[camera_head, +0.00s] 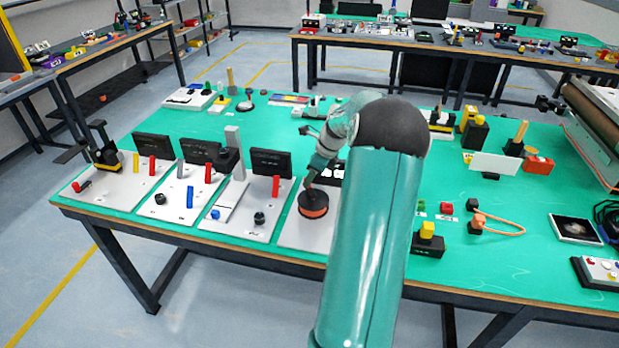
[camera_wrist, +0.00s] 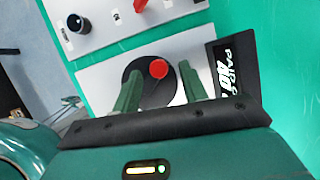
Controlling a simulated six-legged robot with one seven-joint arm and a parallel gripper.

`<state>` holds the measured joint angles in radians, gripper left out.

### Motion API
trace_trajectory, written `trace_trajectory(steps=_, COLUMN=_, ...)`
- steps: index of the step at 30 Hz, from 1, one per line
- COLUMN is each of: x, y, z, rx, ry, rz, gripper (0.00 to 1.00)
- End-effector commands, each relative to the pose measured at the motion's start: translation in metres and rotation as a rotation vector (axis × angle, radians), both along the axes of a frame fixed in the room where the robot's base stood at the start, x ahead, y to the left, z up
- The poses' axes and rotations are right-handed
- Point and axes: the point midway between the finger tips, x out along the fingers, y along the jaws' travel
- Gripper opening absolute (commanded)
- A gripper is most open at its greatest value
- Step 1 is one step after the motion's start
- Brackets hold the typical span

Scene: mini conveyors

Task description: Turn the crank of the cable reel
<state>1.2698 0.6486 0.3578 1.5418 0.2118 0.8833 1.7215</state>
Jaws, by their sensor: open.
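The cable reel (camera_head: 313,204) is a dark round drum with an orange-red band, standing on a white base plate near the front edge of the green table. In the wrist view the reel (camera_wrist: 150,90) shows from above as a black disc, with a round red crank knob (camera_wrist: 158,69) on it. My gripper (camera_wrist: 158,75) is open, with its two green fingers on either side of the knob. I cannot tell whether a finger touches it. In the head view my gripper (camera_head: 309,183) is just above the reel, and my arm hides part of the plate.
To the left stand several white panels (camera_head: 245,212) with knobs, red handles and black screens. A black labelled plate (camera_wrist: 232,68) stands beside the reel. To the right are a yellow-topped black block (camera_head: 428,238) and an orange loop (camera_head: 503,224) on the table.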

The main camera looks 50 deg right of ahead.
Motion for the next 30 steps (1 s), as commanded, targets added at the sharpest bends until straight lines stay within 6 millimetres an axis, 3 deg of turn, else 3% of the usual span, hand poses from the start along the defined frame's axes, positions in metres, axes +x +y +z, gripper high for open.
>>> trace_trajectory(steps=4, x=0.0065, y=0.0032, z=-0.0118, rx=0.001, ry=-0.001, rz=0.001, gripper=0.43)
trace_trajectory(steps=13, x=0.0072, y=0.0031, z=-0.0138, rx=0.0, ry=-0.001, rz=0.002, gripper=0.43)
trace_trajectory(steps=20, x=0.007, y=0.003, z=-0.0136, rx=0.0, ry=-0.001, rz=0.001, gripper=0.0)
trace_trajectory(steps=30, x=0.0079, y=0.0039, z=-0.0136, rx=0.0, ry=-0.001, rz=0.035, gripper=0.0)
